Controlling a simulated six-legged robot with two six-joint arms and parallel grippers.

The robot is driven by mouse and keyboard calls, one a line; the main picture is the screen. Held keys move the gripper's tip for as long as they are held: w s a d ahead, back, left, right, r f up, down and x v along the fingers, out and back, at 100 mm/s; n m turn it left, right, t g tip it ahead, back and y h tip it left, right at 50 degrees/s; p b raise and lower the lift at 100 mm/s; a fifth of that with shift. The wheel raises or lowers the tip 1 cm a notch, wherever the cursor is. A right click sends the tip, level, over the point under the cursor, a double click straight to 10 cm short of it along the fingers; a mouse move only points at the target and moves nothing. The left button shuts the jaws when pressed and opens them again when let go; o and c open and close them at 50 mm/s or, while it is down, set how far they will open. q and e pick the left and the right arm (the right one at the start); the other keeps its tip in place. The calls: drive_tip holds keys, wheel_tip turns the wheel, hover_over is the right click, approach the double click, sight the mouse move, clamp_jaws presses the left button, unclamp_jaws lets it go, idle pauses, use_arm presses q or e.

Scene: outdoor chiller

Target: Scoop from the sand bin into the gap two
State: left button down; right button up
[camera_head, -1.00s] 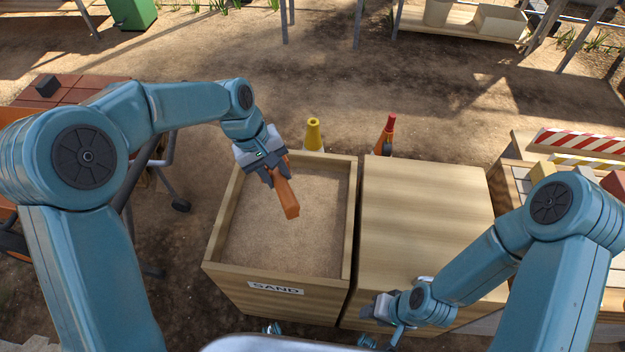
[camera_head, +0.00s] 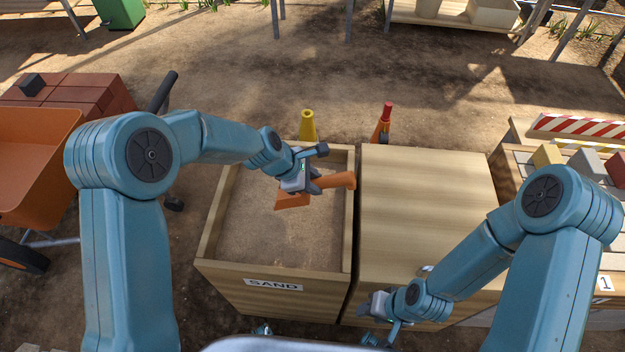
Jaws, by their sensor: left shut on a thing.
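The wooden sand bin (camera_head: 273,283), labelled SAND, stands in the middle and holds a bed of sand (camera_head: 265,232). My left gripper (camera_head: 312,186) is shut on an orange scoop (camera_head: 339,182) above the bin's right half. The scoop's handle end points right, near the bin's right wall; its other part shows lower left of the jaws. I cannot tell whether it holds sand. My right gripper (camera_head: 369,307) is low at the front edge of the closed wooden box; its jaw opening is unclear. No gap two can be made out.
A closed wooden box (camera_head: 425,200) stands right of the bin. Yellow (camera_head: 308,125) and orange-red (camera_head: 382,128) cones stand behind. A paver table (camera_head: 515,170) with coloured blocks and a striped barrier (camera_head: 580,128) is at right. An orange wheelbarrow (camera_head: 35,150) and bricks (camera_head: 95,92) are at left.

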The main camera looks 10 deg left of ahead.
use_arm(q)
wheel_tip(320, 180, down, 13)
drive_tip(key=b, duration=1)
drive_tip(key=shift+s+f, duration=0.15)
drive_tip(key=shift+f, duration=0.05)
drive_tip(key=shift+s+f, duration=0.1)
drive_tip(key=r+p, duration=1)
drive_tip(key=r, duration=0.1)
drive_tip(key=r+p, duration=0.5)
drive_tip(key=p, duration=0.1)
drive_tip(key=shift+w+a+r, duration=0.1)
drive_tip(key=shift+w+r, duration=0.15)
drive_tip(key=shift+r, duration=0.1)
drive_tip(key=shift+f, duration=0.1)
